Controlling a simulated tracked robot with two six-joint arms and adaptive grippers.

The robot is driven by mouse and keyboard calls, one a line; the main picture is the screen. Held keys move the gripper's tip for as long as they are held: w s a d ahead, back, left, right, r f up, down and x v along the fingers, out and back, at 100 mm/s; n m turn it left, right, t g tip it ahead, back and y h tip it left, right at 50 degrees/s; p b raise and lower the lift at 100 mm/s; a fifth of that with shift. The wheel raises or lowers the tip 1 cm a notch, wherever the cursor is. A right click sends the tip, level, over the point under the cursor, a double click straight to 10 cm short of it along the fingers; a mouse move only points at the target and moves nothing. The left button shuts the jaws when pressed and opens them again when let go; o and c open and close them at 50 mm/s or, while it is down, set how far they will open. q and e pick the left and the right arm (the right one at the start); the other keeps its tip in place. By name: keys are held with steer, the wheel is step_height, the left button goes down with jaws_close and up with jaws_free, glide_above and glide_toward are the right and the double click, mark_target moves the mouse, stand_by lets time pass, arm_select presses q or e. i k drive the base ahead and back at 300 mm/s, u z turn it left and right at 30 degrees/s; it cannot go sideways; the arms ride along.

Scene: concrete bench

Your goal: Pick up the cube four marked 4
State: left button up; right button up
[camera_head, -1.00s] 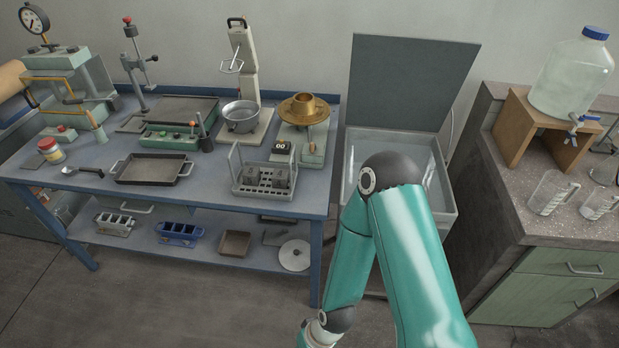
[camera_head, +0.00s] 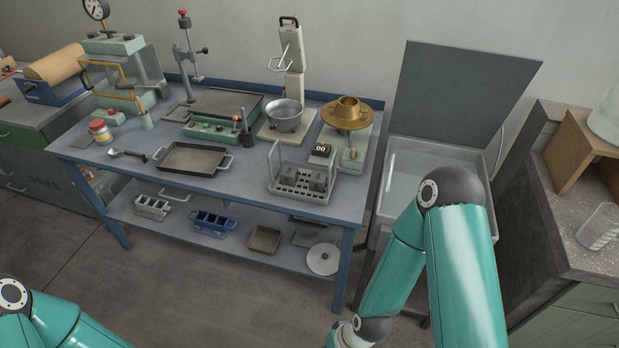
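Two grey cubes stand in a grey wire rack (camera_head: 302,191) near the front right of the blue bench. The left cube (camera_head: 289,174) and the right cube (camera_head: 318,180) carry marks too small to read, so I cannot tell which is marked 4. My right arm comes in at the lower right, in front of the open tank, and its gripper lies outside the frame. Only a teal piece of my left arm shows at the lower left corner. Its gripper is outside the frame too. Neither arm is near the rack.
The blue bench (camera_head: 250,195) also bears a black tray (camera_head: 194,159), a metal bowl (camera_head: 285,115), a brass pan (camera_head: 348,113) on a scale and a jar (camera_head: 99,131). An open lidded tank (camera_head: 405,160) stands right of the bench. Moulds and a disc (camera_head: 323,259) lie on the lower shelf.

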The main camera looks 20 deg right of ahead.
mark_target(317, 181)
steer(key=i, duration=0.9)
steer(key=z, duration=0.05)
